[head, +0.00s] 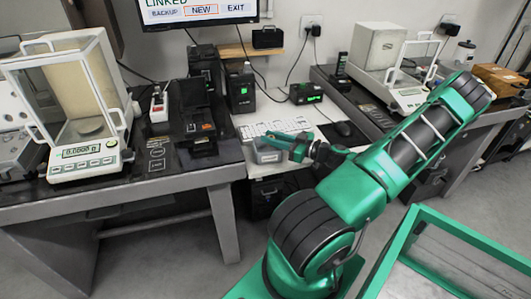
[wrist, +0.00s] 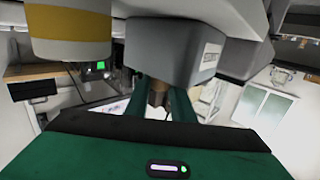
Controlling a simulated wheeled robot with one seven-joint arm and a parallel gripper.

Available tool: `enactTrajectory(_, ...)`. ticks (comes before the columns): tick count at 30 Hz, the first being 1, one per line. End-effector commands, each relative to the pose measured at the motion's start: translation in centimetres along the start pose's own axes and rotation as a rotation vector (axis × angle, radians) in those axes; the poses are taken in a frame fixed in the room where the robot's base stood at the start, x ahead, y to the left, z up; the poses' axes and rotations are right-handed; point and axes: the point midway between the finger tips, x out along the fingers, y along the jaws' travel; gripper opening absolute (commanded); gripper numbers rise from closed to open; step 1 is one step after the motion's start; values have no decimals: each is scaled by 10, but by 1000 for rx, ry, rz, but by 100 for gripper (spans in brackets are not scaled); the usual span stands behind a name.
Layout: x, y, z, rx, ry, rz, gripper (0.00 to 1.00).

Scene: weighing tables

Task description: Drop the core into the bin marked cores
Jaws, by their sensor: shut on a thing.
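A small brown core (wrist: 158,94) shows between my green fingers in the wrist view. My gripper (wrist: 156,104) is shut on it, and the fingers hide part of it. A grey bin (wrist: 178,48) with a pale label is just beyond the fingertips in the wrist view; I cannot read the label surely. In the head view a small grey bin (head: 268,154) stands at the front of the white desk, and my gripper (head: 287,144) is at its right side, close to its rim. I cannot make out the core in the head view, nor whether it is over the bin.
A glass-cased balance (head: 85,160) stands on the left table, another balance (head: 408,93) on the right one. A green-framed tray (head: 440,222) is at front right. Grey floor lies between the tables.

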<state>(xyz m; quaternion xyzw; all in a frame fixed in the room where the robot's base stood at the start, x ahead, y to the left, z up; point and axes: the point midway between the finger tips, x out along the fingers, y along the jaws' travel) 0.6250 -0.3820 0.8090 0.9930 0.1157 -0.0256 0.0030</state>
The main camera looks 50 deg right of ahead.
Motion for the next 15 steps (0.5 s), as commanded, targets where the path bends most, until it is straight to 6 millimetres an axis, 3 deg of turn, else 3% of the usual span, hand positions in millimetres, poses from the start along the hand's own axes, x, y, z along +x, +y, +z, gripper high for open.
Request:
enactTrajectory(8, 0, 0, 1, 0, 0, 0, 1)
enactTrajectory(9, 0, 0, 1, 0, 0, 0, 31)
enactTrajectory(10, 0, 0, 1, 0, 0, 0, 39)
enactTrajectory(11, 0, 0, 1, 0, 0, 0, 44)
enactTrajectory(15, 0, 0, 1, 0, 0, 0, 44)
